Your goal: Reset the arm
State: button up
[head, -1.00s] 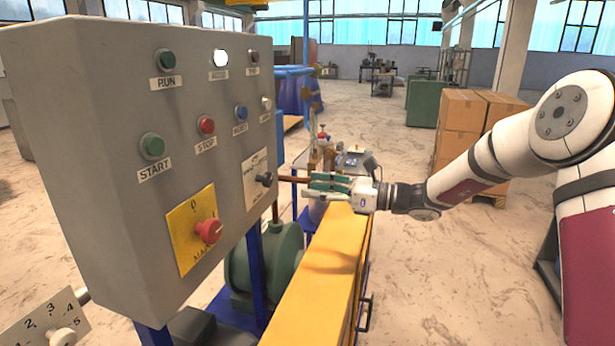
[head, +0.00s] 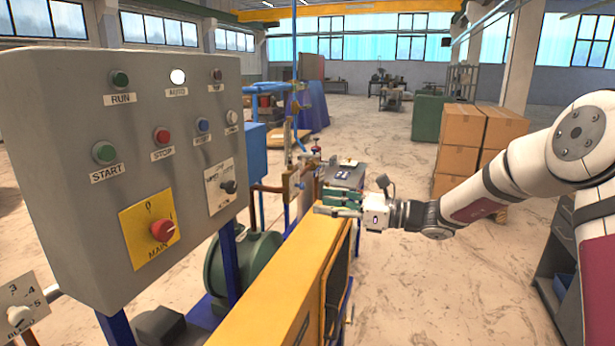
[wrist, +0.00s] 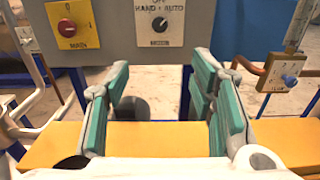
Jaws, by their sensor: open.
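My arm (head: 490,190) reaches in from the right of the head view. My gripper (head: 340,203) is open and empty, held above the yellow beam (head: 290,265) and to the right of the grey control panel (head: 130,150). In the wrist view the green-padded fingers of my gripper (wrist: 162,110) stand wide apart with nothing between them. Beyond them the panel's black HAND/AUTO selector knob (wrist: 159,25) shows, apart from the fingers. The red main switch (wrist: 67,27) on its yellow plate is at the left.
A green pump (head: 243,262) sits below the panel. Stacked cardboard boxes (head: 462,170) stand behind my arm. Open floor (head: 400,290) lies right of the yellow beam.

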jog(key=s+r+n+g+h, duration=0.2)
jog(key=s+n+g+h, duration=0.55)
jog(key=s, duration=1.35)
jog(key=s+d+r+n+t+h, duration=0.1)
jog(key=s+d+n+t+h, duration=0.6)
jog(key=s+d+n, duration=0.7)
jog(key=s+h, duration=0.2)
jog(key=s, duration=0.2)
jog(key=shift+d+r+n, duration=0.25)
jog(key=shift+r+n, duration=0.1)
jog(key=shift+h, duration=0.25)
